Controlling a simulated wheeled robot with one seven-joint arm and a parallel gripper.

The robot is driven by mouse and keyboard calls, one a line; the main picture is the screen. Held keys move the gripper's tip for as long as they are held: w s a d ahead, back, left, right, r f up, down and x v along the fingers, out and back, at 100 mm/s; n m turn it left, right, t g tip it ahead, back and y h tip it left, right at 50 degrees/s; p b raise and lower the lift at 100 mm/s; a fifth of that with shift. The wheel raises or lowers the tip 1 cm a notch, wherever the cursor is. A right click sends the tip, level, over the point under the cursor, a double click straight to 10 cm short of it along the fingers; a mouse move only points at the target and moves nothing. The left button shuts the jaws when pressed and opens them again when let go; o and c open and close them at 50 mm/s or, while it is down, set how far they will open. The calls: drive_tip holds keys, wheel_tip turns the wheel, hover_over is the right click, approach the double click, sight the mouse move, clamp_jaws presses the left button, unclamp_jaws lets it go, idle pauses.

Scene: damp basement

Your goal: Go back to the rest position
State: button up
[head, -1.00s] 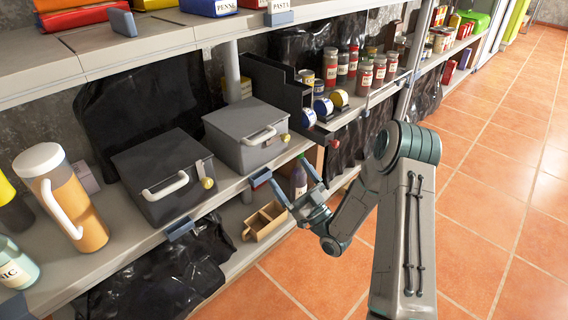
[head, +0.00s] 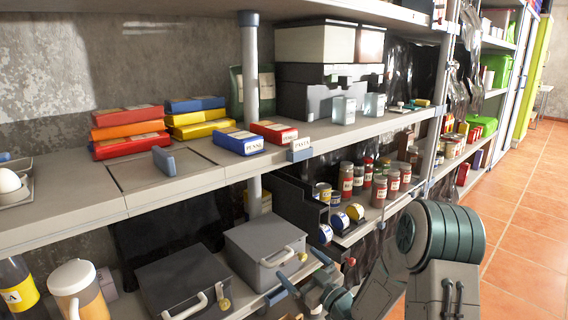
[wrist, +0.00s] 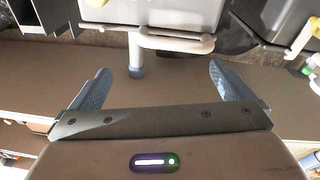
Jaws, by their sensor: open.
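My gripper (head: 305,270) is open at the bottom of the head view, in front of the lower shelf, near the right grey lidded box (head: 258,240). In the wrist view, the two blue fingers of my gripper (wrist: 162,82) are spread wide with nothing between them. A pale box (wrist: 150,10) with a bar handle (wrist: 175,40) lies beyond the fingertips there, apart from them. The arm's elbow and forearm fill the lower right of the head view.
A dark grey box (head: 180,278) and a white-lidded jug (head: 78,290) stand left on the lower shelf (head: 245,305). The upper shelf (head: 200,180) carries pasta packets (head: 238,141). Jars (head: 380,190) stand right of my gripper. The tiled floor (head: 530,220) at right is clear.

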drive_tip(key=s+d+r+m+g+h+p, duration=0.2)
drive_tip(key=d+r+h+p, duration=0.15)
drive_tip(key=r+p, duration=0.35)
drive_tip(key=s+d+r+m+g+h+p, duration=0.1)
drive_tip(key=s+d+r+h+p, duration=0.25)
drive_tip(key=r, duration=0.55)
drive_tip(key=s+d+r+m+g+h+p, duration=0.2)
drive_tip(key=r+h+p, duration=0.3)
drive_tip(key=r+p, duration=0.15)
drive_tip(key=s+r+m+g+p, duration=0.2)
drive_tip(key=s+r+p, duration=0.4)
drive_tip(key=s, duration=0.5)
drive_tip(key=s+r+m+g+p, duration=0.3)
drive_tip(key=s+r+g+p, duration=0.2)
drive_tip(key=s+r, duration=0.5)
drive_tip(key=shift+s+d+r+p, duration=0.3)
drive_tip(key=shift+s+d+p, duration=0.15)
drive_tip(key=shift+s+p, duration=0.75)
